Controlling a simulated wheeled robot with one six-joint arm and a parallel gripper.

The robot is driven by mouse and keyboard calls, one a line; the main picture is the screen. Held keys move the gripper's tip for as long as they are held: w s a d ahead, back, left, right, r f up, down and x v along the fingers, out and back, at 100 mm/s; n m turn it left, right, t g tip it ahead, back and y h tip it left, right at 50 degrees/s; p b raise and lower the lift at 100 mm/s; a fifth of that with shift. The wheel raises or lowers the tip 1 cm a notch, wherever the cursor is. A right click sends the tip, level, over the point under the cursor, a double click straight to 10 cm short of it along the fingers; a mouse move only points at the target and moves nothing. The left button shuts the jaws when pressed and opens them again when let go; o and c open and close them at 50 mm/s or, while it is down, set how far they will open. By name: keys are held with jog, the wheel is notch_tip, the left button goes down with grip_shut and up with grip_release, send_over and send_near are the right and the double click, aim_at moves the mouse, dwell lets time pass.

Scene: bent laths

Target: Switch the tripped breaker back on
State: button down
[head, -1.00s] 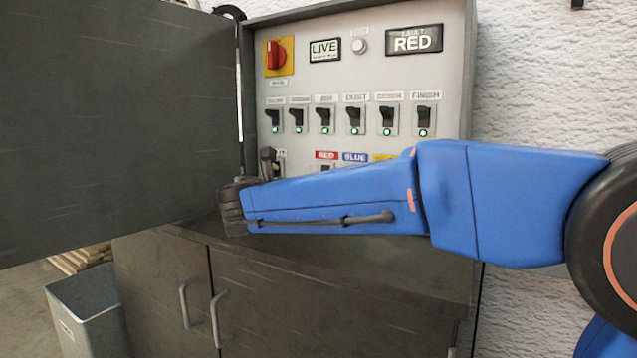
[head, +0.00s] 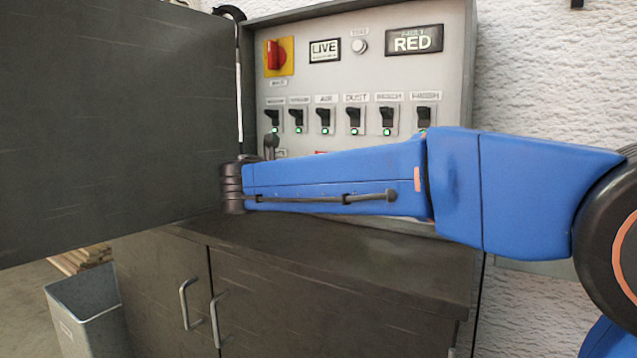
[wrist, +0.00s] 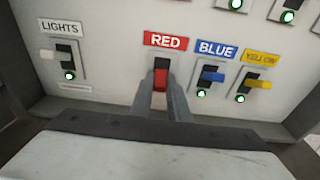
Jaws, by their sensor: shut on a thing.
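The red breaker switch (wrist: 160,79) sits under the RED label (wrist: 165,41) in the wrist view. My gripper (wrist: 161,97) has its two fingers on either side of the red lever, shut on it. The fingers hide the spot below the lever, so I cannot see a lamp there. The blue switch (wrist: 212,77) and yellow switch (wrist: 258,85) stand to the right, each with a lit green lamp. In the head view the display (head: 413,40) reads RED, and my arm hides the coloured switches.
The panel (head: 375,75) also holds a red rotary switch (head: 276,56), a LIVE display (head: 324,50) and a row of black switches with green lamps. The open cabinet door (head: 115,120) stands close on the left. A LIGHTS switch (wrist: 55,56) is left of the red one.

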jog(key=r+g+y, duration=0.1)
jog(key=g+y, duration=0.1)
jog(key=g, duration=0.1)
jog(key=shift+r, duration=0.35)
jog(key=shift+w+d+r+g+y, duration=0.15)
jog(key=shift+r+g+y, duration=0.2)
jog(key=shift+g+y, duration=0.5)
jog(key=shift+w+r+g+y, duration=0.1)
jog(key=shift+r+g+y, duration=0.35)
jog(key=shift+g, duration=0.7)
jog(key=shift+f, duration=0.1)
jog(key=c, duration=1.7)
grip_release()
jog(key=v, duration=1.7)
jog(key=shift+d+r, duration=0.15)
jog(key=shift+r, duration=0.15)
